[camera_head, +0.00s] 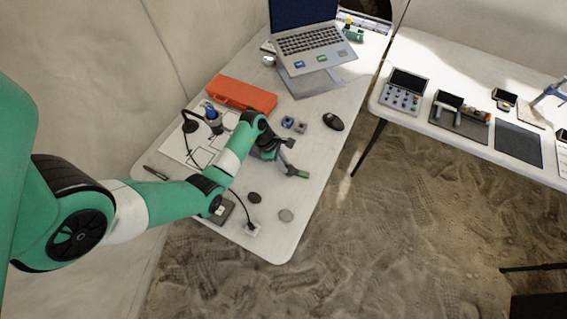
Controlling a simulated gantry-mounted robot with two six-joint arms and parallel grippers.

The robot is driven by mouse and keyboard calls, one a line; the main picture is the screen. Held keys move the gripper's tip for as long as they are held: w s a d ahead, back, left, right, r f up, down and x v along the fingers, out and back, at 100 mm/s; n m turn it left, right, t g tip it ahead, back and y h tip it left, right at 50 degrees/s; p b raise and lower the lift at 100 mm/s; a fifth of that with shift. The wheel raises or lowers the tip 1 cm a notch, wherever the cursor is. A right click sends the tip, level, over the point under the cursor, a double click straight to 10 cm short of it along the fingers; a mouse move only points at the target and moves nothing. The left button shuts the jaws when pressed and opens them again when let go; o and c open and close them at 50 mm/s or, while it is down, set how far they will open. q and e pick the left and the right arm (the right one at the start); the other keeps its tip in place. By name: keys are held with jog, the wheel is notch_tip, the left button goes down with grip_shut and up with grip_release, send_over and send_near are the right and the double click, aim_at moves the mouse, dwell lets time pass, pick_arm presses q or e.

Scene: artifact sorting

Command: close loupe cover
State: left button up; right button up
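My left arm reaches in from the left over the near table. Its gripper (283,153) is low over the middle of the table; its dark fingers are small here, and I cannot tell whether they are apart. A small green and dark piece (298,173) shows just beside the fingers; I cannot tell whether it is the loupe's cover or a fingertip. No loupe can be made out for certain; the arm and gripper hide part of the table. My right gripper is not in view.
A red-orange box (241,94) and laptop (309,42) stand farther back. Small blue blocks (287,122) and a black mouse (333,121) lie beyond the gripper. A second table (451,62) stands right.

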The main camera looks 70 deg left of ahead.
pick_arm(q)
grip_shut()
jog(key=shift+r, duration=0.1)
jog(key=shift+w+a+m+p, duration=0.1)
jog(key=shift+a+m+p, duration=0.1)
jog(key=shift+m+p, duration=0.25)
jog(key=shift+o, duration=2.4)
grip_release()
